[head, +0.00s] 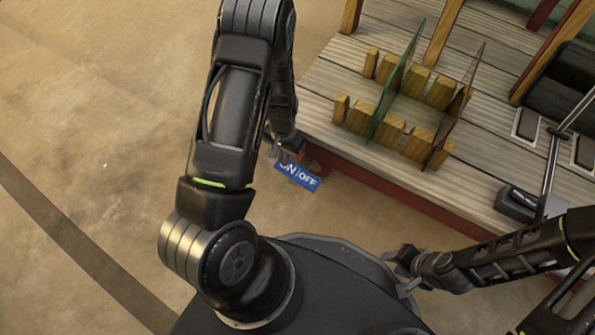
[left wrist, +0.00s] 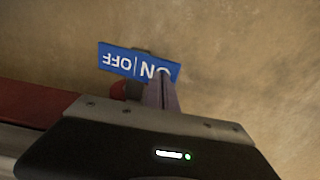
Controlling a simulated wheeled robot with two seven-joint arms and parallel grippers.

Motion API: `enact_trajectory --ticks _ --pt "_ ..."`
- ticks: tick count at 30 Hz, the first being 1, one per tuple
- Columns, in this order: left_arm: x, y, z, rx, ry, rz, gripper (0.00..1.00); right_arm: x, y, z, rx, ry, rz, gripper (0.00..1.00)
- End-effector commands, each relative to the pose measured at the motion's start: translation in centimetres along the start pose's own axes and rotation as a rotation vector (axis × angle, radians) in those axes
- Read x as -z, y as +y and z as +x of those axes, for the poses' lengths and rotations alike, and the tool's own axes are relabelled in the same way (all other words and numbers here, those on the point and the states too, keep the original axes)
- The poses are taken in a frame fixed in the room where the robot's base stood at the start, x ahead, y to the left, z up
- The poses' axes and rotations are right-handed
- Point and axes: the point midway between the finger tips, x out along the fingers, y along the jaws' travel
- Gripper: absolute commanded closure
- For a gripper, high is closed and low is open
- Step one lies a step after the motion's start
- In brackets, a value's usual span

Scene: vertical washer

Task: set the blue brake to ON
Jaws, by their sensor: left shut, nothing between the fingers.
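The blue brake sign with white ON and OFF lettering (head: 298,177) is at the left front corner of the wooden platform, below its top. In the left wrist view the sign (left wrist: 122,61) appears upside down. My left gripper (head: 287,156) is at the ON end of the sign, its fingers shut and empty. In the left wrist view the fingertips (left wrist: 160,83) cover part of the ON lettering; contact cannot be told. A small red part (left wrist: 117,90) beside the fingers is mostly hidden. My right gripper (head: 405,270) is low, in front of the platform; its jaw opening is unclear.
The wooden platform (head: 325,87) has a dark red side edge (head: 395,188). On it stand wooden blocks (head: 358,117), a green translucent panel (head: 392,95) and a brown panel (head: 455,105). A black pedal-like box with a metal rod (head: 516,203) is at right. Floor at left is clear.

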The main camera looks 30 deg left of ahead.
Motion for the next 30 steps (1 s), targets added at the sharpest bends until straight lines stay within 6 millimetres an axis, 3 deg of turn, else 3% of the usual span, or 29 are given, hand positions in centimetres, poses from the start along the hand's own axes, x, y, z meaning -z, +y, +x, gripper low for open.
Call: enact_trajectory --ticks 30 --pt "0.0 0.01 0.71 0.0 0.0 0.0 1.0 -0.04 0.19 0.53 0.0 0.0 0.0 0.64"
